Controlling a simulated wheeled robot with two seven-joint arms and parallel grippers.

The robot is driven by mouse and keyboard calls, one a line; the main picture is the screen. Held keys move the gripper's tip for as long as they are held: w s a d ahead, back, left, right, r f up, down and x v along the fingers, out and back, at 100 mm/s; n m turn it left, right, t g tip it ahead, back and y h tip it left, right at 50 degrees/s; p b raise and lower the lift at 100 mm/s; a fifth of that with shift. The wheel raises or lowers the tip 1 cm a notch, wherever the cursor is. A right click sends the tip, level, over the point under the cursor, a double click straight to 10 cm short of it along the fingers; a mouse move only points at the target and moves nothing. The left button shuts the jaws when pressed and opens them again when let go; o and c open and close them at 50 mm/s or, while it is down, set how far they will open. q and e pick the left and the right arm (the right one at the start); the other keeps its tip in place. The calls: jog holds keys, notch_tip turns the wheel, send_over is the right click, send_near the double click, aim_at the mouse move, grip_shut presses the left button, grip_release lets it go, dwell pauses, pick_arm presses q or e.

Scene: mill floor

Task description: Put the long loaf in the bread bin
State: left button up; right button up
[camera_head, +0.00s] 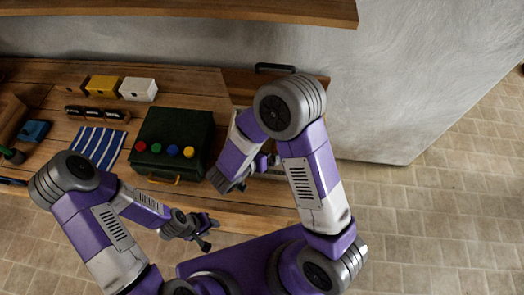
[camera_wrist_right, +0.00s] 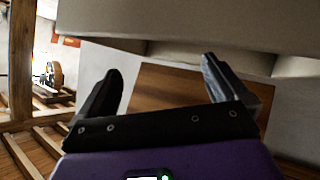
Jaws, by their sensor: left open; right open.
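I cannot make out the long loaf in either view. A wooden box or panel with a black handle (camera_head: 238,84), perhaps the bread bin, stands at the back right of the bench, partly hidden behind my right arm. My left gripper (camera_head: 209,233) is open in front of the bench's front edge, with nothing seen in it. My right gripper (camera_wrist_right: 160,65) is open and empty in the right wrist view. A pale overhanging surface (camera_wrist_right: 180,20) and a brown wooden panel (camera_wrist_right: 185,95) lie beyond its fingers. In the head view my right arm hides most of its surroundings.
On the bench (camera_head: 50,100) are a dark green case (camera_head: 172,132) with coloured knobs, a blue-striped cloth (camera_head: 97,146), a yellow box (camera_head: 103,86), a white box (camera_head: 138,89) and a blue item (camera_head: 34,131). A wooden shelf (camera_head: 200,8) overhangs. Tiled floor (camera_head: 440,210) is clear at right.

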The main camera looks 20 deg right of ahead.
jog(key=shift+v, duration=1.8)
